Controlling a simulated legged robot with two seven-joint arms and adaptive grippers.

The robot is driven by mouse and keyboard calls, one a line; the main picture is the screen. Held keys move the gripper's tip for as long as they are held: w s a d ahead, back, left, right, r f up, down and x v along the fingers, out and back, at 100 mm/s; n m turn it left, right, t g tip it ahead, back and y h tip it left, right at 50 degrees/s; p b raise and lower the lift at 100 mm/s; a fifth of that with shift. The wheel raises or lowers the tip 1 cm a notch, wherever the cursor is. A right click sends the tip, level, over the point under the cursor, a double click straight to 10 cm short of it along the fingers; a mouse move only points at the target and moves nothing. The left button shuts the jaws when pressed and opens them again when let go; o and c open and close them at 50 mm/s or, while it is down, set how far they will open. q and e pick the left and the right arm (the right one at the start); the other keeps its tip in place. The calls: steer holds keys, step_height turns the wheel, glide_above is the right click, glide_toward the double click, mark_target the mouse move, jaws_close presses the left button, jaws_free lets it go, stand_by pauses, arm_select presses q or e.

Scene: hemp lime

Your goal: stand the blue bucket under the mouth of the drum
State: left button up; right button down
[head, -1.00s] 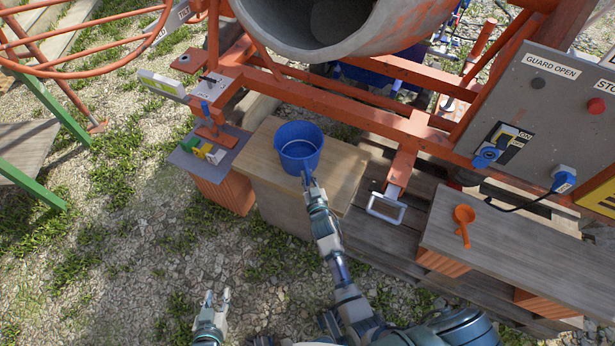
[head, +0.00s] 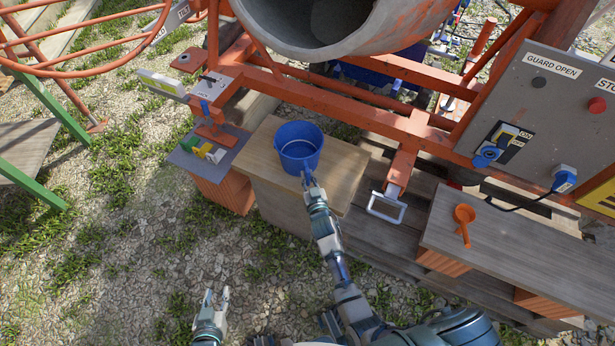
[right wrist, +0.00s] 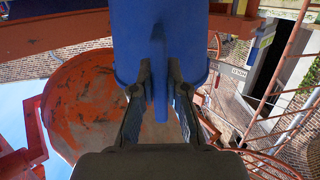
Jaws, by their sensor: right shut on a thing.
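The blue bucket (head: 299,148) is upright over the wooden top (head: 262,170) of a low stand, below and a little left of the grey drum mouth (head: 335,25). I cannot tell whether its base touches the wood. My right gripper (head: 307,180) is at the bucket's near side. In the right wrist view, the gripper (right wrist: 158,75) is shut on an upright blue strip of the bucket (right wrist: 190,45), one finger on each side. My left gripper (head: 216,296) is open and empty above the gravel, well apart from the bucket.
An orange frame (head: 330,100) runs behind the stand. Left is a small shelf (head: 190,160) with coloured blocks. Right are a metal handle (head: 387,207), an orange scoop (head: 464,218) on a board, and a grey control box (head: 540,110). Gravel in front is open.

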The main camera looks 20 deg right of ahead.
arm_select(q)
steer(key=shift+r, duration=0.1)
arm_select(e)
steer(key=shift+r, duration=0.1)
stand_by(0.4)
steer(key=c, duration=0.5)
jaws_free()
steer(key=shift+c, duration=0.2)
steer(key=shift+s+a+r+p, duration=0.1)
steer(key=shift+s+r+p, duration=0.1)
steer(key=shift+s+p, duration=0.7)
steer(key=shift+s+a+r+p, duration=0.15)
steer(key=shift+s+p, duration=0.4)
steer(key=shift+s, duration=0.75)
steer(key=shift+s+a+r+p, duration=0.1)
steer(key=shift+s+p, duration=0.45)
steer(key=shift+s, duration=0.7)
arm_select(q)
steer(key=shift+t, duration=0.3)
steer(key=r, duration=0.5)
steer(key=shift+w+r, duration=0.1)
steer(key=shift+w, duration=0.2)
arm_select(e)
steer(key=shift+f, duration=0.1)
